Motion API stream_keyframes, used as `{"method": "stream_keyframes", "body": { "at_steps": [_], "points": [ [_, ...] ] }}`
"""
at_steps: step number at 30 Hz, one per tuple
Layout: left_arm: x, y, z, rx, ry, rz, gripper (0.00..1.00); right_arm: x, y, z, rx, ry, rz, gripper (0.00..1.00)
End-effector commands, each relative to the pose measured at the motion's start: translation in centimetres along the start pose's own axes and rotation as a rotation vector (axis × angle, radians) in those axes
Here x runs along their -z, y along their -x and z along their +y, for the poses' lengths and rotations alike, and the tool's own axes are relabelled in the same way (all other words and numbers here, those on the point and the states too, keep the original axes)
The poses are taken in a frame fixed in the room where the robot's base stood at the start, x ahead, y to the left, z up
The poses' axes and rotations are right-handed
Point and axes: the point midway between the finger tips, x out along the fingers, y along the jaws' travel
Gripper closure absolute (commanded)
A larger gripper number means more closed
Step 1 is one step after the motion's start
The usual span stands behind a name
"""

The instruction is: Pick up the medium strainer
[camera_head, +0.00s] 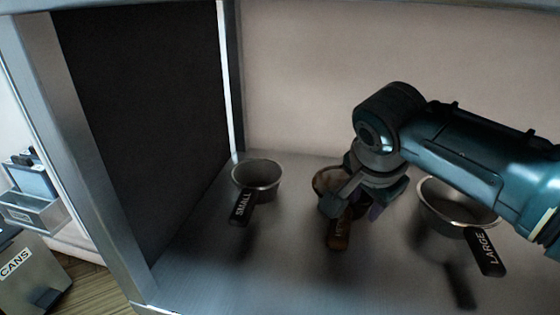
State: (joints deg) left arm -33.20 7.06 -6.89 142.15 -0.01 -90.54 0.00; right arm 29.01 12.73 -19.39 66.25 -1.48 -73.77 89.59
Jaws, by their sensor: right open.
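The medium strainer (340,238) hangs or stands between two others inside the metal recess. Its brownish handle points toward me, and its label is too blurred to read fully. Part of its bowl rim shows to the left of my right gripper (347,204), which covers the rest of the bowl. The right gripper is open, pointing down over the bowl and the top of the handle. I cannot tell whether the fingers touch the strainer. My left gripper is not in view.
A strainer marked SMALL (257,175) is on the left and one marked LARGE (455,215) is on the right, partly behind my right arm. A dark side panel (140,110) and metal post (85,160) bound the left. A box marked CANS (28,272) is outside.

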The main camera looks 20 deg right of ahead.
Motion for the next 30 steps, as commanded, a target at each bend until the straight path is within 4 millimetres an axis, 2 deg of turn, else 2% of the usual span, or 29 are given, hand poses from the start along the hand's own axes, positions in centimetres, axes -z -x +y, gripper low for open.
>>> {"method": "stream_keyframes", "body": {
  "at_steps": [2, 6, 14, 24, 25, 30],
  "points": [
    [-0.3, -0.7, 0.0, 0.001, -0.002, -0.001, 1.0, -0.1, -1.4, 0.1, -0.002, -0.001, 0.0, 0.59],
    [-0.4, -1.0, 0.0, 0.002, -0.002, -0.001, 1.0, -0.1, -2.3, 0.0, 0.0, -0.001, 0.0, 0.59],
    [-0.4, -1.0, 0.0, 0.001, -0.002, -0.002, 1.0, 0.0, -2.3, 0.0, 0.001, -0.001, 0.0, 0.59],
    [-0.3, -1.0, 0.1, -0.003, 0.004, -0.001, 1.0, 0.0, -2.3, 0.0, 0.001, -0.001, -0.001, 0.98],
    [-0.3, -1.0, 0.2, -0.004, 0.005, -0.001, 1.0, 0.0, -2.3, 0.0, 0.001, -0.001, -0.001, 1.0],
    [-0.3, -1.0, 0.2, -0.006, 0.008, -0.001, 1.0, -0.1, -2.3, 0.0, 0.0, 0.0, -0.001, 1.0]
  ]
}}
